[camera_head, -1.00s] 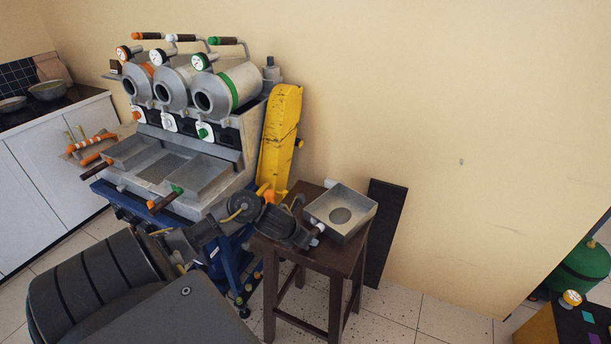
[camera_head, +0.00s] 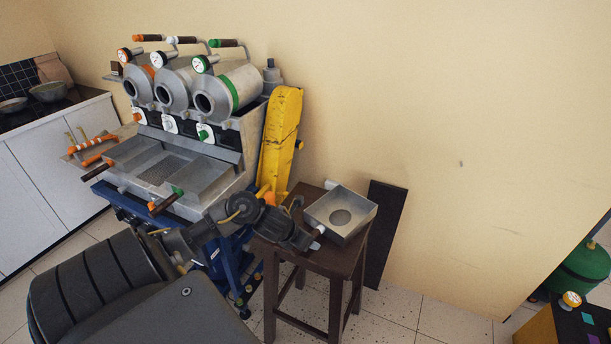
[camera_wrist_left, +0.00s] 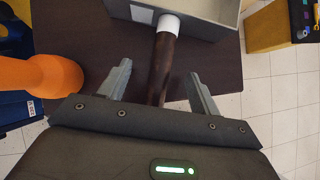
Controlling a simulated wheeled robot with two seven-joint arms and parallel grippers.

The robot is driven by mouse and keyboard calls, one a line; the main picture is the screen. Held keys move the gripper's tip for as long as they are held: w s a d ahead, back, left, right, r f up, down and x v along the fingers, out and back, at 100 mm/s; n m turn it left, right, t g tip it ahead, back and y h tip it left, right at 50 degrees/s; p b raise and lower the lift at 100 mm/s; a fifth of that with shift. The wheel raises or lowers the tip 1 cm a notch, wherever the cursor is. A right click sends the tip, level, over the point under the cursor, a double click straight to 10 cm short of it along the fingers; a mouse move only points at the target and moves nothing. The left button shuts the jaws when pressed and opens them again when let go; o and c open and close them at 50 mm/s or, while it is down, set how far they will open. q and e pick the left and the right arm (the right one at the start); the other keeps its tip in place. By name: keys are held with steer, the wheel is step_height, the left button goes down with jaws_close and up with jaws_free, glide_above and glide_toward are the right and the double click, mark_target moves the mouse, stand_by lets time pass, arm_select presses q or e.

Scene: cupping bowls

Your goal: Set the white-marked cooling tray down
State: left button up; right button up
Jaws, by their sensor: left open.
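The white-marked cooling tray (camera_head: 361,227) is a square metal tray with a round mesh patch in its floor. It rests on top of the dark wooden stool (camera_head: 336,262). In the left wrist view its brown handle (camera_wrist_left: 160,62) has a white collar (camera_wrist_left: 168,24) where it meets the tray wall (camera_wrist_left: 205,10). My left gripper (camera_wrist_left: 158,75) is open, with one finger on each side of the handle and a gap on both sides. In the head view the gripper (camera_head: 311,238) is at the tray's near left side. My right gripper is not in view.
The roaster (camera_head: 225,135) with three drums stands left of the stool, with a yellow upright part (camera_head: 279,140) beside it. An orange rounded thing (camera_wrist_left: 38,85) is close left of my gripper in the wrist view. A dark panel (camera_head: 388,225) leans behind the stool.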

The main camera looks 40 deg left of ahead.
arm_select(q)
steer(key=shift+p+v, duration=1.6)
steer(key=shift+v, duration=1)
steer(key=shift+r, duration=0.2)
steer(key=p+v, duration=0.4)
steer(key=v, duration=0.2)
steer(key=shift+s+r, duration=0.15)
steer(key=shift+s, duration=0.15)
